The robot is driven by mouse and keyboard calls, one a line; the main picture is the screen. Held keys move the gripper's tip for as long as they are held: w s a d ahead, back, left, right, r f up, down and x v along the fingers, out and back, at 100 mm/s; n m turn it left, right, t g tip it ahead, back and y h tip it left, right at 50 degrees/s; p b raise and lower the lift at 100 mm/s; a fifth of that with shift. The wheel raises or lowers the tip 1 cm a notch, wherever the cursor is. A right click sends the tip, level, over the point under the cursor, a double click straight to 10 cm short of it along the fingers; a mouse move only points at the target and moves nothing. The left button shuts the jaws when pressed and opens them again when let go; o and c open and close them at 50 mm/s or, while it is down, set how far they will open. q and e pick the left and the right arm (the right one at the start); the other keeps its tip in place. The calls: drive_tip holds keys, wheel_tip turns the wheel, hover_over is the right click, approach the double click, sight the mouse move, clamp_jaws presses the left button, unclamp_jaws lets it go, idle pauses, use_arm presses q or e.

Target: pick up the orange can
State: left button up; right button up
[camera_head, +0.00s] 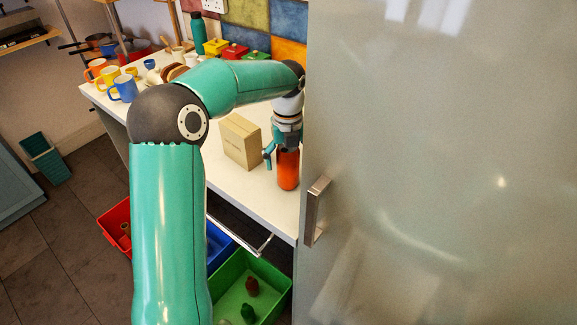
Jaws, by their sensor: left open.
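The orange can (288,170) stands upright on the white counter (225,182), near its front edge and close to the cabinet door. My left gripper (280,152) points down at the top of the can, with one finger showing on the can's left side. It is open. The other finger is hidden, and I cannot tell whether the gripper touches the can. My right gripper is not in view.
A tan box (240,142) stands just left of the can. A large glossy door (440,160) with a metal handle (316,210) closes off the right. Mugs (124,88) stand at the counter's far left. A green bin (283,296) sits below.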

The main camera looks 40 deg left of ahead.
use_arm(q)
drive_tip(key=shift+c, duration=0.2)
drive_tip(key=c, duration=0.8)
drive_tip(key=shift+o, duration=0.2)
